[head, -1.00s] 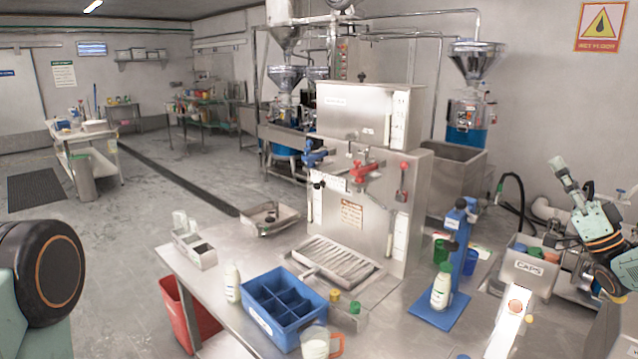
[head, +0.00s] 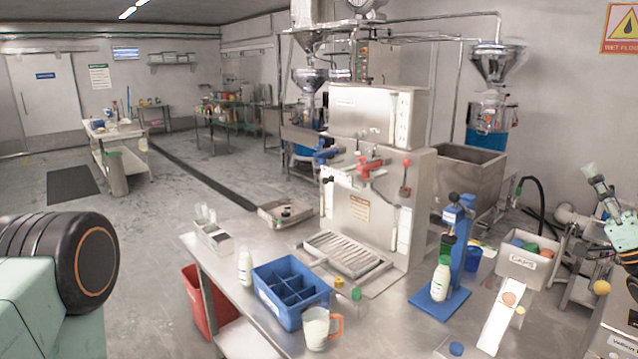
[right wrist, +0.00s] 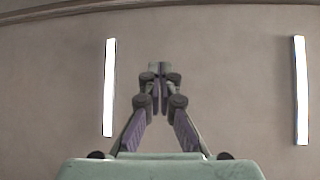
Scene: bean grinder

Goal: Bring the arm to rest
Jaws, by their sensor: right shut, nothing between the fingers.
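My right gripper (head: 592,176) is raised at the right edge of the head view, over the area right of the caps bin and clear of the table. In the right wrist view its fingers (right wrist: 160,72) are together with nothing between them, against a plain ceiling with two light strips. My right arm is partly cut off by the frame edge. At the left of the head view only a dark rounded joint and a pale green link of mine show; my left gripper is not in the picture.
The steel table holds a blue divided crate (head: 262,283), a pitcher (head: 317,328), a white bottle (head: 245,268), a blue press stand (head: 463,262) with a green-capped bottle (head: 440,279), and a caps bin (head: 527,262). A steel machine (head: 375,200) stands at the back. A red bin (head: 196,290) is below left.

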